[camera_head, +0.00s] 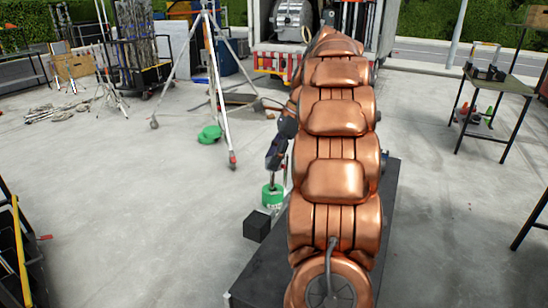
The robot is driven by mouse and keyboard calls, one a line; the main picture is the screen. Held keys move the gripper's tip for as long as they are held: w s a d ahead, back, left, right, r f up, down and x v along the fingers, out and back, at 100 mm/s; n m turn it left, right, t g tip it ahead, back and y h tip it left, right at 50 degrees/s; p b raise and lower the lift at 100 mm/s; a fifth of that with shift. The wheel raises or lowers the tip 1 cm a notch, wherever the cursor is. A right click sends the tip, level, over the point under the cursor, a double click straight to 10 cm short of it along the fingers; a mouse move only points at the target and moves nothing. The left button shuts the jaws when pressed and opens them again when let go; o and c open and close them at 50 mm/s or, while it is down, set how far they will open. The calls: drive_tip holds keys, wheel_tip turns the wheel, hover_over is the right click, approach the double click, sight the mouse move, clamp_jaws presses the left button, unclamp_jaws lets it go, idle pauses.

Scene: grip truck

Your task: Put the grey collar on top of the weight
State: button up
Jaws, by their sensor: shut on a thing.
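My gripper (273,165) hangs at the far side of my copper arm, pointing down. It is small and dark in this view, and its fingers are partly blurred. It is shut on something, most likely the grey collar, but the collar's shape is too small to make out. A thin grey stem shows just below the fingers. Directly under it is a green cylindrical thing (272,190) with a pale lower part. I cannot tell whether it touches the stem. A green bag-like lump (209,133) lies at the tripod's foot. I cannot tell for sure which of these is the weight.
A black cube (257,226) stands close to the green cylinder. A tall tripod (221,110) stands left of my arm. The open truck (275,52) is behind. A table (497,80) stands at the right. The concrete floor at the left is mostly clear.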

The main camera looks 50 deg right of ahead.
sight(273, 177)
drive_tip(key=shift+a+f+b, duration=0.15)
drive_tip(key=shift+f+b, duration=0.35)
drive_tip(key=shift+f, duration=1.05)
drive_tip(key=shift+a+f+b, duration=0.1)
drive_tip(key=shift+f+b, duration=0.35)
drive_tip(key=shift+f, duration=1.1)
drive_tip(key=o, duration=0.8)
drive_tip(key=shift+r, duration=0.1)
drive_tip(key=v, duration=0.5)
drive_tip(key=shift+s+d+r, duration=0.1)
drive_tip(key=shift+d+r, duration=0.05)
drive_tip(key=shift+r, duration=0.25)
drive_tip(key=shift+s+d+r, duration=0.25)
drive_tip(key=shift+d+r, duration=0.05)
drive_tip(key=shift+r, duration=0.3)
drive_tip(key=shift+a, duration=0.1)
